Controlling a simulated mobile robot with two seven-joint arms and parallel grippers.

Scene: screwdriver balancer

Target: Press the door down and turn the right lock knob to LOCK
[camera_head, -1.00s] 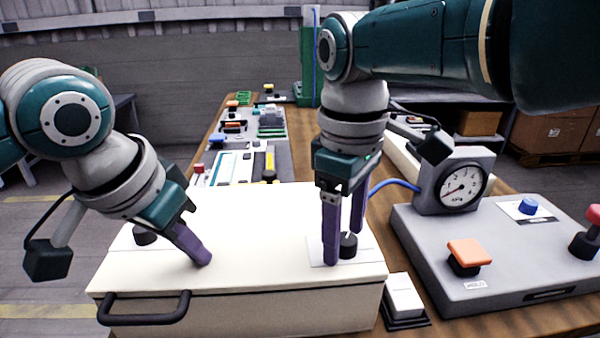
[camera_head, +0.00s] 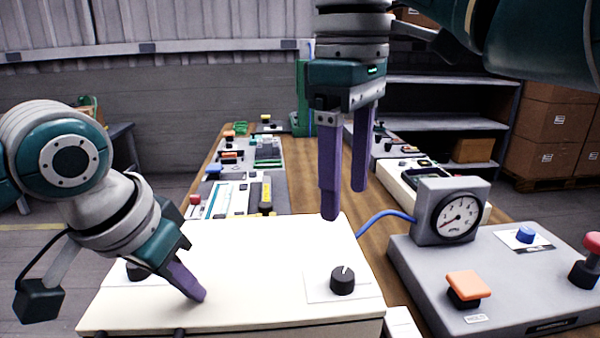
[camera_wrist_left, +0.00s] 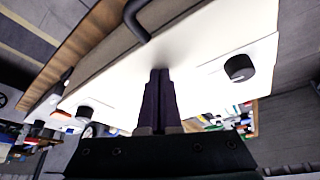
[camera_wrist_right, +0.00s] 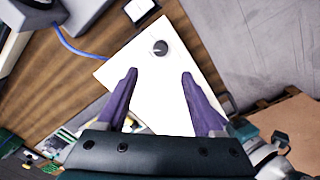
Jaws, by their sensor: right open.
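The white door (camera_head: 230,285) lies flat as the lid of a box. My left gripper (camera_head: 200,297) has its purple fingers together, and their tips rest on or just over the door. They also show closed in the left wrist view (camera_wrist_left: 160,75). The right lock knob (camera_head: 343,281) is black with a white pointer line facing roughly away from me; its label is too small to read. My right gripper (camera_head: 345,202) is open and empty, raised above the right knob, which shows beyond the spread fingers in the right wrist view (camera_wrist_right: 160,47). The left knob (camera_head: 137,270) is partly hidden by my left arm.
A grey control box (camera_head: 510,265) with an orange button (camera_head: 468,285) and a pressure gauge (camera_head: 458,217) stands to the right. A blue hose (camera_head: 385,217) runs behind the door. Several panels with small parts lie further back on the wooden table.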

